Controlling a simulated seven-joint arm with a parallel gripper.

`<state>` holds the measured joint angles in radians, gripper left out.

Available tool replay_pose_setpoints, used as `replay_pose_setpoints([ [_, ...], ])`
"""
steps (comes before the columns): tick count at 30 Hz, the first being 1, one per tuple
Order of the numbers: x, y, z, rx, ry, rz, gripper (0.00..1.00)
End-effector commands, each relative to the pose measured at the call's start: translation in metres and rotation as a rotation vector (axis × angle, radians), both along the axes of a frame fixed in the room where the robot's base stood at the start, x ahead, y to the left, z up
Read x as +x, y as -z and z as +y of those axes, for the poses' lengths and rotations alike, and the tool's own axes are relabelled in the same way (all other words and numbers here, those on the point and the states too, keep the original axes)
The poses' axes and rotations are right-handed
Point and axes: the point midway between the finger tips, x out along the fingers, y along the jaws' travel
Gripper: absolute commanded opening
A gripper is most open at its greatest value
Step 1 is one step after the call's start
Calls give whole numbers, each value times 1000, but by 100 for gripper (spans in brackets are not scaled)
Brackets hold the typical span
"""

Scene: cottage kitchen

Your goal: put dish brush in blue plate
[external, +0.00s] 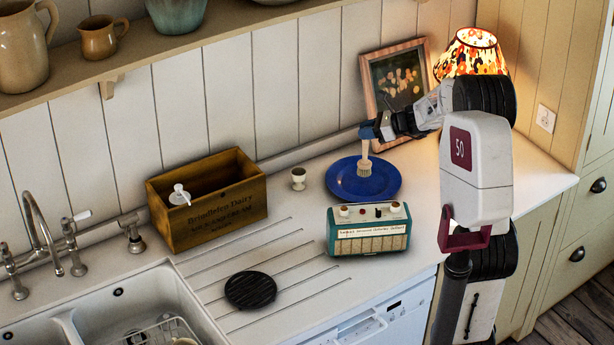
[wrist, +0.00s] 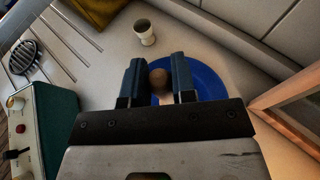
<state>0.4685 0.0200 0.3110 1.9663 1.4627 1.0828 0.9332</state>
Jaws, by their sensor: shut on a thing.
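The dish brush (external: 364,160) has a pale handle and a round bristle head. My gripper (external: 368,133) is shut on the upper end of its handle and holds it upright, head down, over the blue plate (external: 340,184). In the external view the head overlaps the plate's right part; I cannot tell whether it touches. In the wrist view the end of the brush handle (wrist: 159,78) shows between the two fingers (wrist: 158,82), with the blue plate (wrist: 207,82) below. The plate lies flat on the white counter.
A teal radio (external: 368,230) stands in front of the plate. A white egg cup (external: 298,179) and a wooden crate (external: 207,200) are to the left. A framed picture (external: 397,80) leans on the wall behind, beside a lit lamp (external: 472,54). A black trivet (external: 250,290) lies near the sink.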

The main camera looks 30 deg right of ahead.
Motion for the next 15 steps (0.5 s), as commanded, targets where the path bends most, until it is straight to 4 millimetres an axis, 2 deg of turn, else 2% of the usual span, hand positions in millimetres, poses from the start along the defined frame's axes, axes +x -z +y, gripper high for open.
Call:
replay_pose_setpoints([
  [10,0,28,0,1,1,1,0],
  [15,0,35,0,-1,1,-1,0],
])
